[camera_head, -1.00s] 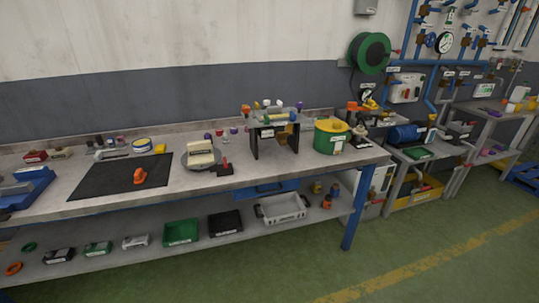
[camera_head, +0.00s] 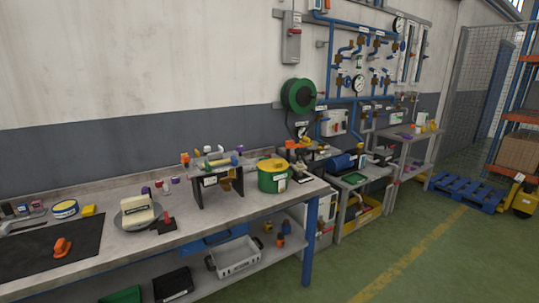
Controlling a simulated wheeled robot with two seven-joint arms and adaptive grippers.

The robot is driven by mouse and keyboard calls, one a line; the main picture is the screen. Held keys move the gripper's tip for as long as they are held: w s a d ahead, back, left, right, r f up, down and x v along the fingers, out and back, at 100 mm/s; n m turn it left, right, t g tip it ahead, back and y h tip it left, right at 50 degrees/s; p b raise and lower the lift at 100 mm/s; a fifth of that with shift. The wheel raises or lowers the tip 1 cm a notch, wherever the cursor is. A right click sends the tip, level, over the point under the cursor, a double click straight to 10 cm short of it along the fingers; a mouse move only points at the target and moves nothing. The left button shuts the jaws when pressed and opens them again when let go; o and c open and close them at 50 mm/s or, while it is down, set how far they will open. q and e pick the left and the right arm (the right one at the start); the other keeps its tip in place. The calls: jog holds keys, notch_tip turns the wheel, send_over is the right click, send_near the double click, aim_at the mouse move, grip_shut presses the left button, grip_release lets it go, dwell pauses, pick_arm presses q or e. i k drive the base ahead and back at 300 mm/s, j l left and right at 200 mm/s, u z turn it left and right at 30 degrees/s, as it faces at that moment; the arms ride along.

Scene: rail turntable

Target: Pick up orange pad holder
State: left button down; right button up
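An orange object (camera_head: 62,247), which looks like the orange pad holder, lies on a black mat (camera_head: 30,262) at the left end of the workbench. It stands apart from the other items on the bench. It is small in the view, so its details cannot be made out. Neither of my grippers shows in the head view.
On the workbench (camera_head: 180,238) are a round plate with a cream block (camera_head: 138,212), a black stand (camera_head: 217,188) and a green-yellow tub (camera_head: 272,176). Bins sit on the lower shelf. Green floor (camera_head: 400,265) is clear at right; a blue pallet (camera_head: 467,192) lies farther back.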

aim_at(62, 248)
jog(key=u, duration=1.65)
